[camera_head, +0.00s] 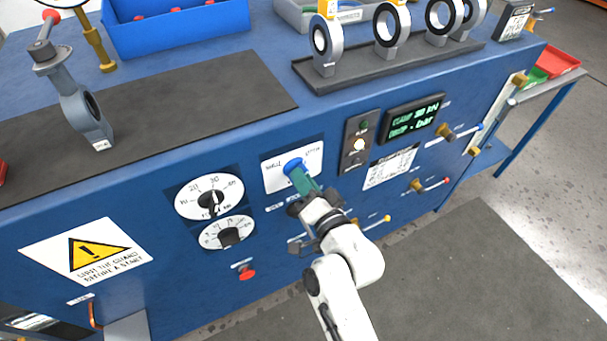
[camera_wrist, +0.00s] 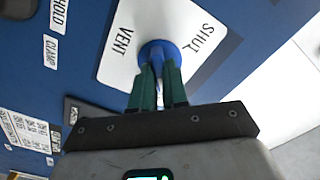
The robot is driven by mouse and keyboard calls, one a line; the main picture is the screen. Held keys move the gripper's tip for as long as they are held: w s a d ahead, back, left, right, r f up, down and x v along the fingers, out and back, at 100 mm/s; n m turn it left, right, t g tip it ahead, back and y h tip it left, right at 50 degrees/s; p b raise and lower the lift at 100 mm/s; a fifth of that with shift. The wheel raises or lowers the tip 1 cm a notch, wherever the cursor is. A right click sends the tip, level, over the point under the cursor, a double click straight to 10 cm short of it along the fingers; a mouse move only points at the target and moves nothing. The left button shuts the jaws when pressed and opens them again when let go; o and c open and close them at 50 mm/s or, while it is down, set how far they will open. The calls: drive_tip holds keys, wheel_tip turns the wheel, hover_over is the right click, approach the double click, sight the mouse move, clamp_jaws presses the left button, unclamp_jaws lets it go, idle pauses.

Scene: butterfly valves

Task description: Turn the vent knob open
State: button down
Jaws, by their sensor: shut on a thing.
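The vent knob (camera_head: 293,167) is a blue knob on a white plate (camera_head: 279,179) on the blue front panel. In the wrist view, the knob (camera_wrist: 157,48) sits on its plate (camera_wrist: 120,62), with "VENT" on the left and "SHUT" on the right. My gripper (camera_head: 299,174) reaches the knob from below right. Its green fingers (camera_wrist: 160,72) are closed on the knob's blue grip, which shows between them. The fingers hide much of the grip, so its exact angle is hard to tell.
Two dial gauges (camera_head: 210,197) are left of the knob. A switch plate (camera_head: 355,142) and a green-lettered display (camera_head: 413,117) are to the right. A red button (camera_head: 246,272) and yellow-tipped lever (camera_head: 386,218) are below. Open floor lies at the lower right.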

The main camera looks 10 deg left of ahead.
drive_tip(key=shift+m+p, duration=0.45)
drive_tip(key=shift+m, duration=0.55)
drive_tip(key=c, duration=1.1)
unclamp_jaws()
drive_tip(key=shift+c, duration=0.2)
drive_tip(key=b+v, duration=0.3)
drive_tip(key=v, duration=0.7)
drive_tip(key=shift+s+d, duration=0.3)
